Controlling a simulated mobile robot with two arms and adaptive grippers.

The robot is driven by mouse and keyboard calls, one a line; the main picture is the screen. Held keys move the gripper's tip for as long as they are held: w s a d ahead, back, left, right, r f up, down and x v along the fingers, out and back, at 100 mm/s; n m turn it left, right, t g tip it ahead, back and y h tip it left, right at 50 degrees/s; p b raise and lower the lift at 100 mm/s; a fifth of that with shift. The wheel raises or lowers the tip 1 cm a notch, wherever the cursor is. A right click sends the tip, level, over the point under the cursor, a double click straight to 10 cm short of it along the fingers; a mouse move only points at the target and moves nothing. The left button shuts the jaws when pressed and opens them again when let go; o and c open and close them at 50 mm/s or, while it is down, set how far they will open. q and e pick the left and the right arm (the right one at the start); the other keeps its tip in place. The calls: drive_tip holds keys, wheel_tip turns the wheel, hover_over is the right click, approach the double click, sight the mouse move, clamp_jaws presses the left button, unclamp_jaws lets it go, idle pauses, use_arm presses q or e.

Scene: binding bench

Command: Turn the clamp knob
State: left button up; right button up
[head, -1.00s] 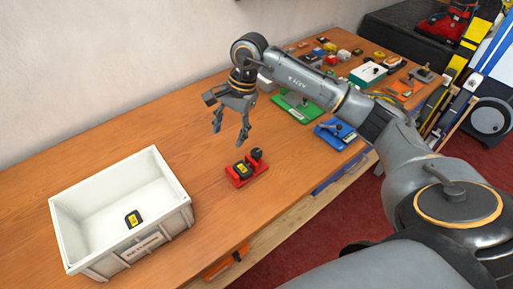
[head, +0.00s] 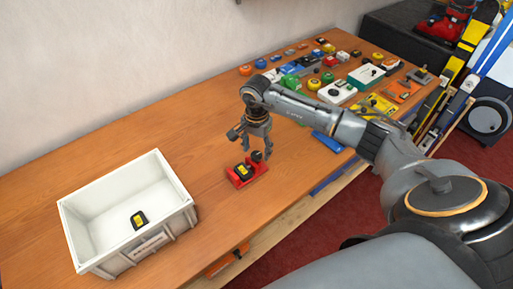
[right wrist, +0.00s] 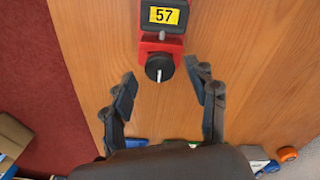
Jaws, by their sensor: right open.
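The clamp is a small red fixture (head: 240,183) on the wooden bench, holding a black block with a yellow label (head: 243,171). In the right wrist view the label on this block (right wrist: 163,15) reads 57. The round black clamp knob (head: 257,156) stands at one end of the red fixture. In the right wrist view the knob (right wrist: 159,70) has a white line on its top. My right gripper (head: 256,149) is open above the knob end, its fingers pointing down. In the right wrist view its fingers (right wrist: 160,84) lie apart on either side of the knob, with visible gaps. My left gripper is out of view.
A white bin (head: 183,222) with a black and yellow block (head: 139,220) inside stands at the left. Several coloured parts and fixtures, including a white box (head: 338,92), crowd the far right of the bench. The bench between bin and clamp is clear.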

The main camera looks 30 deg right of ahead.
drive_tip(key=shift+f, duration=0.75)
drive_tip(key=c, duration=1.1)
drive_tip(key=shift+c, duration=0.2)
